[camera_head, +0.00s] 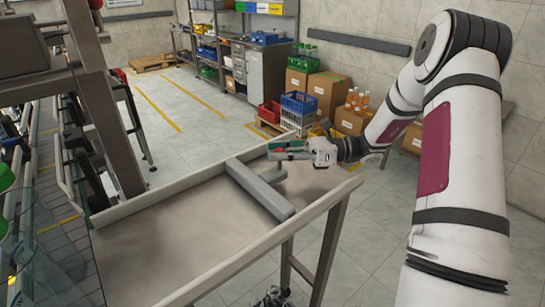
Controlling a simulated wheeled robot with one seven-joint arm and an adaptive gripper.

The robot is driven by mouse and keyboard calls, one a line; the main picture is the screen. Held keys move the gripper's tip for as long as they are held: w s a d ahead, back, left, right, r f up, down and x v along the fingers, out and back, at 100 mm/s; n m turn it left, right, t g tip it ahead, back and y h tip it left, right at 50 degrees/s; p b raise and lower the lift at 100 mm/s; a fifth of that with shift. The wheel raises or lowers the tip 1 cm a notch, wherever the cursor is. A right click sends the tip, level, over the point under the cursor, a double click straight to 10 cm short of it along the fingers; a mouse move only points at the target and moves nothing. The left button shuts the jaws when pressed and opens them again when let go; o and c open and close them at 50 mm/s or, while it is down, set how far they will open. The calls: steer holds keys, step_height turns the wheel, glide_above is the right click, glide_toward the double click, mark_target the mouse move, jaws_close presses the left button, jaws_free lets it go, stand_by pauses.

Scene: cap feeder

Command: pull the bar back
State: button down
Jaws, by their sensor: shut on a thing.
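The bar (254,187) is a long grey beam lying slantwise across the flat feeder tray (160,240). A short grey arm sticks out from its middle to the right, towards my gripper. My gripper (278,152) is over the tray's far right part, beside the bar, and is shut on the bar's handle. The exact contact between the fingers and the handle is small and partly hidden.
The tray has raised light rims and is bare on both sides of the bar. A metal frame and conveyor (70,130) stand at the left. Crates (300,103), cardboard boxes (328,90) and bottles (357,98) stand behind the tray. A grey cabinet (262,72) is farther back.

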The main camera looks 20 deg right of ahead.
steer(key=shift+w+d, duration=0.1)
steer(key=shift+d, duration=0.2)
steer(key=c, duration=1.3)
jaws_free()
steer(key=shift+d, duration=0.2)
steer(key=shift+a, duration=0.15)
steer(key=v, duration=1.2)
steer(key=shift+r, duration=0.1)
